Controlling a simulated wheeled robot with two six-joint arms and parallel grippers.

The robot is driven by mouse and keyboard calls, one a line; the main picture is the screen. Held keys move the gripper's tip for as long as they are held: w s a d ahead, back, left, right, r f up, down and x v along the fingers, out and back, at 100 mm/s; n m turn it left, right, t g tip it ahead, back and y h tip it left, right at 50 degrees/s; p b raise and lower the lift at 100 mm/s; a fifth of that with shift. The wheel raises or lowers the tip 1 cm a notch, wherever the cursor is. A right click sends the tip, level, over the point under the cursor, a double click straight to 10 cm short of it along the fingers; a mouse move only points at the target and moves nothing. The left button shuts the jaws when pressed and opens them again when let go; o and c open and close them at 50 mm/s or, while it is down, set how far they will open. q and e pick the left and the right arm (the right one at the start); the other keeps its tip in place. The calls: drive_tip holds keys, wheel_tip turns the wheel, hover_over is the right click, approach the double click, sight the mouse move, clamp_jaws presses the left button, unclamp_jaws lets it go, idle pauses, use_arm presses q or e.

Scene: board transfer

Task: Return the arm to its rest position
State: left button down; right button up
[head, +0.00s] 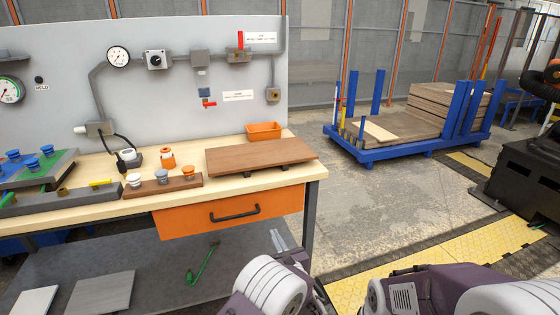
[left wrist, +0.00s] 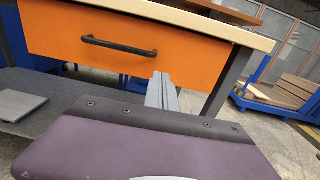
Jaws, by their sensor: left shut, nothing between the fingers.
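My left gripper (head: 279,241) shows at the bottom middle of the head view, in front of the workbench's right leg. Its grey fingers are together with nothing between them, and they also show in the left wrist view (left wrist: 162,92), in front of the orange drawer (left wrist: 120,45). My left arm comes up from the bottom edge. My right arm shows in part at the bottom right, and its gripper is out of view. A brown board (head: 258,155) lies flat on the workbench, apart from the gripper.
The workbench top (head: 225,185) and its orange drawer (head: 230,210) are close by, with a grey lower shelf (head: 150,262) beneath. A blue cart (head: 370,154) with stacked boards (head: 440,105) stands farther back right. Open floor (head: 365,205) lies between.

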use_arm(q)
drive_tip(key=a+r+n+g+y, duration=0.25)
drive_tip(key=a+r+n, duration=0.2)
drive_tip(key=a, duration=0.45)
drive_tip(key=a+r+n+g+y, duration=0.2)
drive_tip(key=a+r+n+y, duration=0.15)
drive_tip(key=a+r, duration=0.45)
drive_tip(key=s+a+f+n+g+h, duration=0.1)
drive_tip(key=s+a+f+n+g, duration=0.35)
drive_tip(key=s+a, duration=0.4)
drive_tip(key=s+a+f+n+g, duration=0.3)
drive_tip(key=s+a+n+g, duration=0.3)
drive_tip(key=s, duration=0.4)
drive_tip(key=s+d+f+n+g+h, duration=0.25)
drive_tip(key=s+f+n+h, duration=0.25)
drive_tip(key=s, duration=0.5)
drive_tip(key=s+d+f+n+t+h, duration=0.1)
drive_tip(key=d+f+n+h, duration=0.1)
drive_tip(key=d+n+h, duration=0.3)
drive_tip(key=d+f+n+t+h, duration=0.1)
drive_tip(key=d+f+n, duration=0.25)
drive_tip(key=d, duration=0.45)
wheel_tip(320, 180, up, 24)
drive_tip(key=p, duration=2.2)
drive_tip(key=shift+s+a+f+p, duration=0.15)
drive_tip(key=shift+a+f+p, duration=0.1)
drive_tip(key=shift+p, duration=0.15)
